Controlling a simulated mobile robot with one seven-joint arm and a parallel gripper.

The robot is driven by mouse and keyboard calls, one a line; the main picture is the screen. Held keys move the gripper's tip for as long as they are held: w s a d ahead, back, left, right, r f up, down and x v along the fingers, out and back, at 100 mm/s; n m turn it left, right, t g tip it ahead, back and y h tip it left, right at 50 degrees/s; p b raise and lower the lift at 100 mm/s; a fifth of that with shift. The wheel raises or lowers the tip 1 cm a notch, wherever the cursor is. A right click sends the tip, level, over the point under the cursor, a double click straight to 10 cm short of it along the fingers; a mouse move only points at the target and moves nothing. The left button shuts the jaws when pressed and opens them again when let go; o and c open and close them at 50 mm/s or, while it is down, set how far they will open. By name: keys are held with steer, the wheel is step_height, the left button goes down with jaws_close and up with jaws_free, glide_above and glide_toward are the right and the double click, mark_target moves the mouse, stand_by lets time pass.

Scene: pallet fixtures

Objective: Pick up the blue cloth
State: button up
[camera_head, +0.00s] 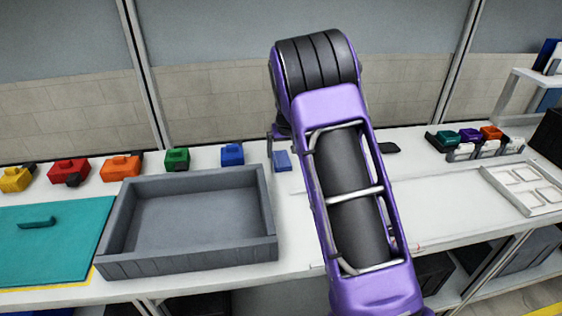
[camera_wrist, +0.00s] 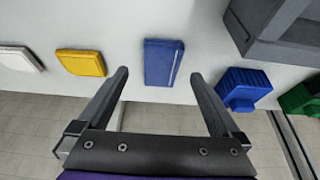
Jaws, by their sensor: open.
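The blue cloth (camera_head: 282,161) lies flat on the white table, just right of the blue block and beside my arm in the head view. In the wrist view the blue cloth (camera_wrist: 163,63) is a folded rectangle lying ahead of my gripper (camera_wrist: 158,76), roughly between the lines of its two fingers. My gripper is open and empty, with the fingers spread wider than the cloth. In the head view the gripper is mostly hidden behind my purple arm.
A grey tray (camera_head: 272,222) stands left of the arm. A blue block (camera_wrist: 243,88) lies close to the right finger. A yellow folded piece (camera_wrist: 80,63) lies to the left. Several coloured blocks line the back; a white compartment tray (camera_head: 488,172) sits at right.

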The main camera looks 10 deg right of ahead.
mark_target(282, 162)
steer(key=x, duration=0.5)
steer(key=shift+a+f, duration=0.15)
steer(key=shift+f, duration=0.05)
steer(key=c, duration=1.4)
step_height(282, 162, up, 10)
steer(key=shift+r, duration=0.1)
